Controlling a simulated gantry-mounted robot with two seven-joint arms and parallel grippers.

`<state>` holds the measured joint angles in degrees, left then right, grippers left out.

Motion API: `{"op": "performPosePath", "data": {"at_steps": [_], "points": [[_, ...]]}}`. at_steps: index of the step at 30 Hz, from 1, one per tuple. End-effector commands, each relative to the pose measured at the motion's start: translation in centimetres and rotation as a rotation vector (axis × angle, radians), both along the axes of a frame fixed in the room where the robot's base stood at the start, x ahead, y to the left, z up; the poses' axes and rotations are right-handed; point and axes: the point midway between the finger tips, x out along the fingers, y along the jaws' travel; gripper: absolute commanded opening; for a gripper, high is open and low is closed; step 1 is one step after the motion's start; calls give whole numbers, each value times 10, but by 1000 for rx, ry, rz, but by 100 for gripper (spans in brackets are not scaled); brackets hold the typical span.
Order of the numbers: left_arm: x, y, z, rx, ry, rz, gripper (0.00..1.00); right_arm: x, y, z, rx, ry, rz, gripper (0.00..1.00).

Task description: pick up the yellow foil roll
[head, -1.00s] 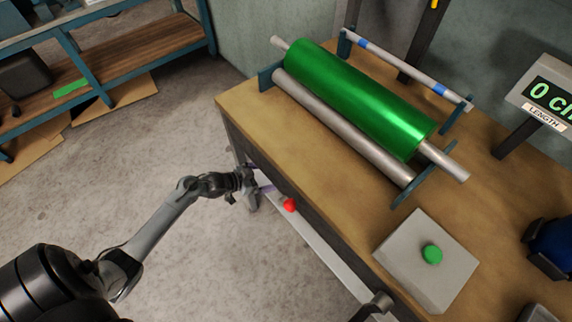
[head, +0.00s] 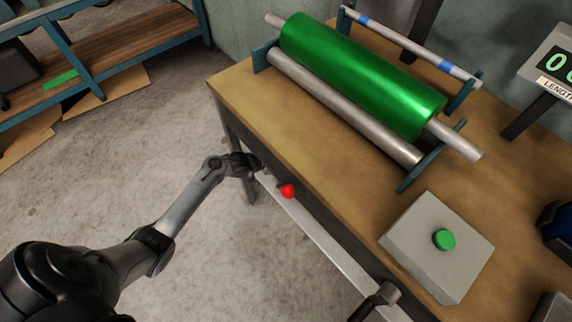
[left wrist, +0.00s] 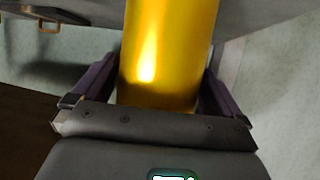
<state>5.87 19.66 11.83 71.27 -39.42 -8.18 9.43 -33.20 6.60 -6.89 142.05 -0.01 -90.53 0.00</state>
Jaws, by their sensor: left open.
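The yellow foil roll (left wrist: 165,50) fills the upper middle of the left wrist view, upright in the picture, with a bright glare on it. My left gripper (left wrist: 160,75) is open, with one purple finger on each side of the roll. I cannot tell whether either finger touches it. In the head view my left gripper (head: 250,166) is at the table's front edge, and its fingers are hidden. The yellow roll does not show in the head view. My right gripper is not in view.
The table (head: 236,97) carries a mounted green roll (head: 360,75), a grey box with a green button (head: 443,239) and a length display (head: 556,68). A red knob (head: 288,191) sits along the table's front. The floor to the left is open.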

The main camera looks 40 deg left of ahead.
Motion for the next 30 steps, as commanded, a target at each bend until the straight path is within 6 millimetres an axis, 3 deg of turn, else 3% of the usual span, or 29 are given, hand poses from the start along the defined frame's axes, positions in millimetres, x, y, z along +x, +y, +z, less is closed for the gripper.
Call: {"op": "performPosePath", "data": {"at_steps": [10, 22, 30], "points": [[5, -2, -2, 0, 1, 0, 98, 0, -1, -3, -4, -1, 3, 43], [4, -2, -2, 0, 1, 0, 38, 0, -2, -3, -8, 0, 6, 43], [5, -1, 1, 0, -3, 0, 38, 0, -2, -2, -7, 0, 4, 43]]}}
